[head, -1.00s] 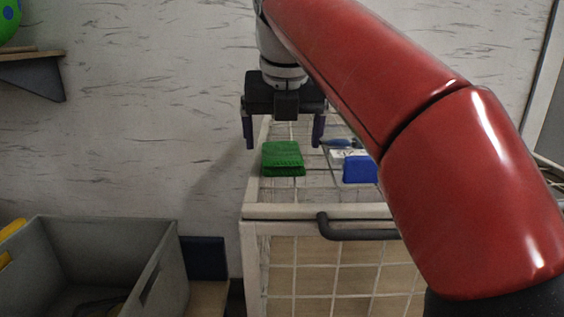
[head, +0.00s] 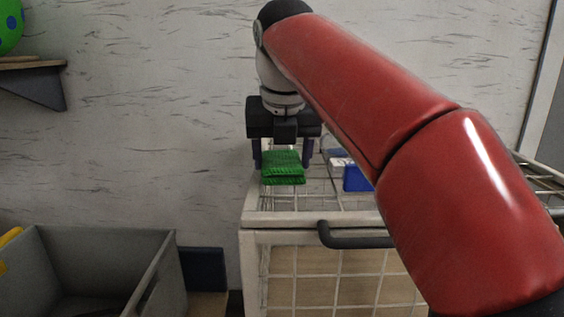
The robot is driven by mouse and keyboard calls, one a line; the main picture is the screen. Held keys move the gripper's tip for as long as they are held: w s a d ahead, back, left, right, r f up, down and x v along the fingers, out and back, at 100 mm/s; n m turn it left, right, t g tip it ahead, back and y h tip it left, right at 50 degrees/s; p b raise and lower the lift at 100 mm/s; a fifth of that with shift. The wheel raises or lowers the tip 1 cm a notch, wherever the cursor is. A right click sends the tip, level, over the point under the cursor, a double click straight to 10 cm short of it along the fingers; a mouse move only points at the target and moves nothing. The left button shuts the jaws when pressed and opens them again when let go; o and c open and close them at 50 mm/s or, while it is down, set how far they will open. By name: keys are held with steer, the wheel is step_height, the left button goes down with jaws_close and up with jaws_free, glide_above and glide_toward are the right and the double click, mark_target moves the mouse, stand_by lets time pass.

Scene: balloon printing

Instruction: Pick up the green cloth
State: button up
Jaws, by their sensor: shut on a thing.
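The green cloth (head: 283,168) is a small folded block with a textured surface. It is over the white wire-grid top of the cart (head: 293,217), near its left end. My gripper (head: 282,159) points down, with dark fingers at the left and right of the cloth. It is shut on the cloth. The cloth hides part of the fingertips, and I cannot tell whether it still touches the grid.
A blue item (head: 357,178) lies right of the cloth, partly behind my red arm. The cart has a dark handle (head: 355,240) in front. A grey bin (head: 105,262) stands at lower left. A wall shelf (head: 35,80) holds a green ball (head: 8,28).

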mark_target(282, 159)
steer(key=shift+r, duration=0.1)
step_height(282, 159, up, 8)
steer(key=p, duration=0.3)
steer(key=shift+r, duration=0.9)
